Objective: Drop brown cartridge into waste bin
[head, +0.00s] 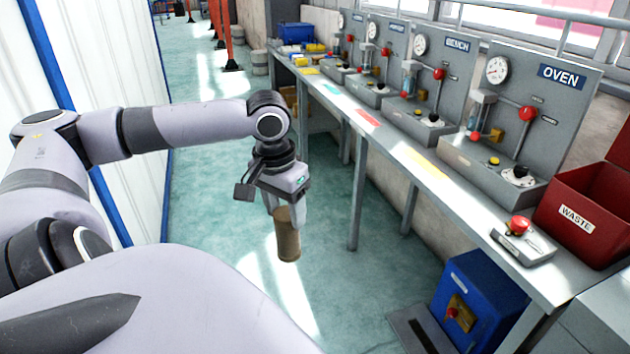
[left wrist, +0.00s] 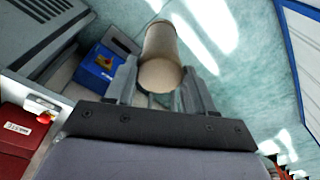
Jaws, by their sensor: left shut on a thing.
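The brown cartridge (head: 287,240) is a short cylinder that hangs upright below my left gripper (head: 285,208). My left gripper is shut on it, over the open floor to the left of the bench. In the left wrist view the cartridge (left wrist: 160,55) sits between the two fingers (left wrist: 158,85). The red waste bin (head: 583,215), labelled WASTE, stands on the right end of the bench, well to the right of the gripper. The bin (left wrist: 18,135) also shows at the lower left of the left wrist view. My right gripper is not in view.
The long grey bench (head: 440,205) carries several gauge panels, including one marked OVEN (head: 562,76). A red button box (head: 522,240) sits in front of the bin. A blue box (head: 480,300) stands below the bench. The green floor (head: 215,185) around the cartridge is clear.

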